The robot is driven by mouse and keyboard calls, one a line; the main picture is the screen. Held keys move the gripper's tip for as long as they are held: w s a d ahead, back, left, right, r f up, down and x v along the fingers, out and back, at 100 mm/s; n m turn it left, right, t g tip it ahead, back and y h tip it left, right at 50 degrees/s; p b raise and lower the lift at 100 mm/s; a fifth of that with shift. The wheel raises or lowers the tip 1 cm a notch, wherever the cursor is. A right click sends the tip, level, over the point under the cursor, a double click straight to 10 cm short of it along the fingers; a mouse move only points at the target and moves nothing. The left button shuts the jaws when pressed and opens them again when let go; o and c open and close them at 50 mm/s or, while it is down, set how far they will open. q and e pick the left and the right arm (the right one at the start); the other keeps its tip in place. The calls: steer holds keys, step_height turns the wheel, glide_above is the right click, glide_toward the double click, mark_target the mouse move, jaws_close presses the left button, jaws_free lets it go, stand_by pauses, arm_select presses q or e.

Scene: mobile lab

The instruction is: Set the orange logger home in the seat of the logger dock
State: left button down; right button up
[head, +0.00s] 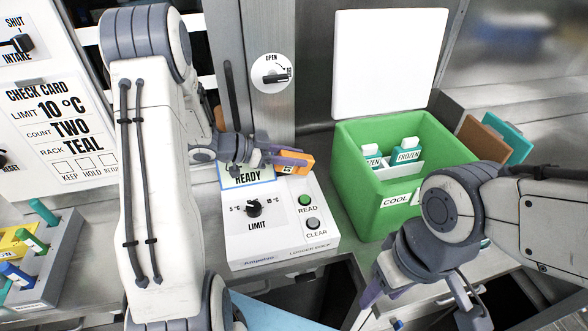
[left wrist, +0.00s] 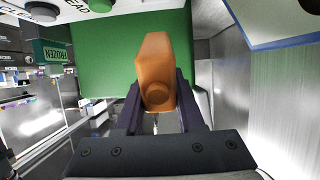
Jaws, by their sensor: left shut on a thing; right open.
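The orange logger (head: 300,163) is between the fingers of my left gripper (head: 287,160), which is shut on it. In the left wrist view the logger (left wrist: 157,75) stands out between the dark fingers. The white logger dock (head: 280,247) is on the bench, with a READY screen, a LIMIT knob, a green READ button and a grey CLEAR button. The logger appears over the dock's back edge; I cannot tell whether it touches. The dock's seat is not clearly visible, perhaps hidden by the gripper. My right gripper (head: 412,305) is open at the lower right, low in front of the bench.
A green COOL box (head: 355,190) with its white lid (head: 388,62) raised stands right of the dock, holding FROZEN packs (head: 406,150). A grey rack (head: 42,275) with coloured tubes is at left.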

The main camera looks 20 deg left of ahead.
mark_target(294, 173)
arm_select(q)
steer(key=shift+r, duration=1.95)
step_height(294, 173, down, 5)
steer(key=shift+f, duration=0.1)
step_height(294, 173, down, 4)
steer(key=shift+r, duration=0.25)
steer(key=shift+f+p, duration=0.3)
steer(key=shift+f, duration=0.15)
steer(key=c, duration=0.5)
jaws_free()
